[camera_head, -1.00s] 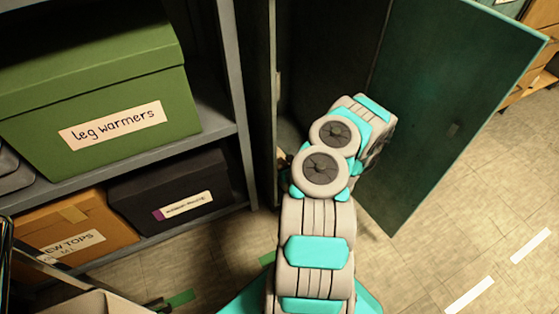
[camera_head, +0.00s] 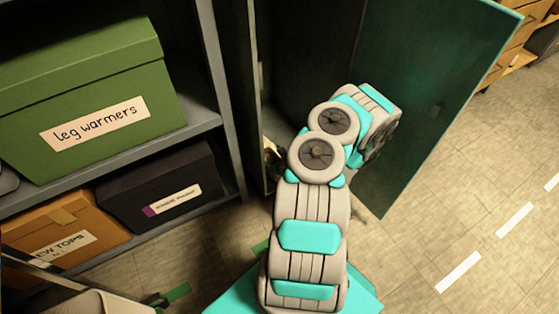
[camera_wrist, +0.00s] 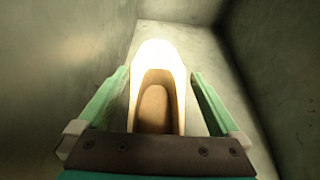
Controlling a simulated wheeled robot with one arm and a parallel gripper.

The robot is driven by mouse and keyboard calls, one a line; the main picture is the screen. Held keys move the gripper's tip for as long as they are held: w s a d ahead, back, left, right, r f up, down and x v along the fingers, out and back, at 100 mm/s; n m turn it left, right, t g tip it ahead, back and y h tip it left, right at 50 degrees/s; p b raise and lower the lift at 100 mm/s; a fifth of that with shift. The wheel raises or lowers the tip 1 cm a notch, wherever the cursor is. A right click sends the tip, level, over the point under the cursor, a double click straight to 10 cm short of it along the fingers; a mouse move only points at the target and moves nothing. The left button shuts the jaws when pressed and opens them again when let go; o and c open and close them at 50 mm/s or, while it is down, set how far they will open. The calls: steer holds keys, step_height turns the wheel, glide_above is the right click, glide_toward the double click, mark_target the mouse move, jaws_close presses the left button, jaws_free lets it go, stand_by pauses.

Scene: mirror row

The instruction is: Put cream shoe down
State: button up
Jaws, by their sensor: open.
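In the wrist view, the cream shoe (camera_wrist: 158,58) lies on the pale floor of a narrow grey-green compartment, its brightly lit toe pointing away and its brown insole facing up. My gripper (camera_wrist: 160,76) is open, with one green finger on each side of the shoe. A gap shows on the right; whether the left finger touches it, I cannot tell. In the head view, my arm reaches into the open dark green locker (camera_head: 305,50) and hides the gripper. A small brownish patch at the locker's left opening is too small to identify.
The locker door (camera_head: 430,90) stands open to the right of my arm. A grey shelf (camera_head: 190,125) at left holds a green "leg warmers" box (camera_head: 85,70), a black box (camera_head: 160,180) and an orange box (camera_head: 65,225). Tiled floor is clear at right.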

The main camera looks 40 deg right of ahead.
steer(key=p+v, duration=0.1)
steer(key=v, duration=0.6)
steer(key=shift+s+r, duration=0.1)
steer(key=shift+s, duration=0.05)
steer(key=shift+s+a+r, duration=0.25)
steer(key=shift+s, duration=0.35)
